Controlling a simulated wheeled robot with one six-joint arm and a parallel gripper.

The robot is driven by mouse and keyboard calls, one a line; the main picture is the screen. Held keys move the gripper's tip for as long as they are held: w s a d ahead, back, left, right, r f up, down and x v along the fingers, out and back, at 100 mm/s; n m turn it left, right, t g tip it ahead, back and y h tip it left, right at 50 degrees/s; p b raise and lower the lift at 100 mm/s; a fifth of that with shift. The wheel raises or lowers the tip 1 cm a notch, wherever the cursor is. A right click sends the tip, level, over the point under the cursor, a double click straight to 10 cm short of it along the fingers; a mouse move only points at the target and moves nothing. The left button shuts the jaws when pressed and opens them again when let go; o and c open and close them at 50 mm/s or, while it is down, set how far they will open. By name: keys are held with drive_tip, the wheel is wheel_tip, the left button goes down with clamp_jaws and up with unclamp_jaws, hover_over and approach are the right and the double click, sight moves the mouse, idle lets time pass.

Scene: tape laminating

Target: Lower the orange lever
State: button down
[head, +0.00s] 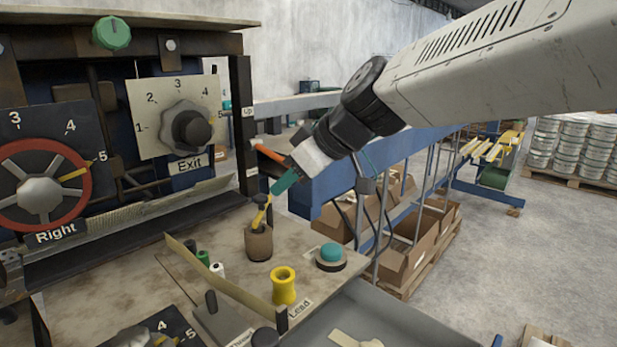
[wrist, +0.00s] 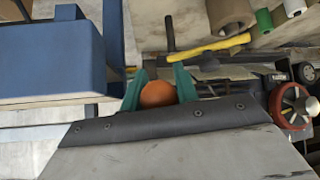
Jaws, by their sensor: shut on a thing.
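The orange lever (head: 270,153) sticks out to the right from the dark post at the machine's right end, near the "Up" label (head: 248,112). Its far end is hidden by my gripper (head: 284,183) in the head view. In the wrist view, the lever's round orange end (wrist: 158,94) sits between the two teal fingers of my gripper (wrist: 159,84). The fingers are shut on it, one on each side. A smaller label (head: 252,172) is lower on the same post; its text is too small to read.
Below the gripper, a brown holder (head: 259,242) with yellow-handled tools stands on the worktable. A yellow spool (head: 284,286) and a teal button (head: 331,253) are near the table's right side. A blue beam (head: 345,185) runs behind the gripper. The panel with the Exit dial (head: 189,128) is to the left.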

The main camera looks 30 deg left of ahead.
drive_tip(key=shift+w+r, duration=0.15)
drive_tip(key=shift+r, duration=0.05)
drive_tip(key=c, duration=1.1)
unclamp_jaws()
drive_tip(key=shift+a, duration=0.1)
drive_tip(key=shift+o, duration=0.2)
drive_tip(key=shift+f, duration=0.1)
drive_tip(key=v, duration=0.8)
drive_tip(key=shift+f, duration=0.1)
